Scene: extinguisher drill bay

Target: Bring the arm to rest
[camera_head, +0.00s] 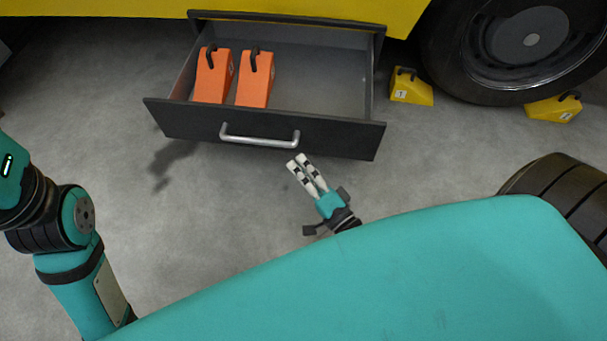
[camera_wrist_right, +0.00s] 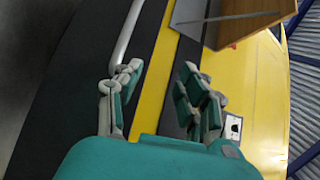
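My right gripper (camera_head: 299,162) is in front of the open drawer, with its fingertips just below the right end of the silver drawer handle (camera_head: 260,142) in the head view. In the right wrist view its two fingers (camera_wrist_right: 160,90) stand apart with nothing between them. The handle (camera_wrist_right: 128,35) shows there beyond the left finger; whether they touch I cannot tell. My left arm (camera_head: 75,225) comes in at the left edge, and its gripper is out of the picture.
The dark drawer (camera_head: 330,141) stands open under the yellow vehicle, with two orange chocks (camera_head: 211,80) (camera_head: 255,84) in its left part. Yellow chocks (camera_head: 410,90) (camera_head: 553,108) lie by the wheel (camera_head: 520,50). The grey floor left of my right gripper is clear.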

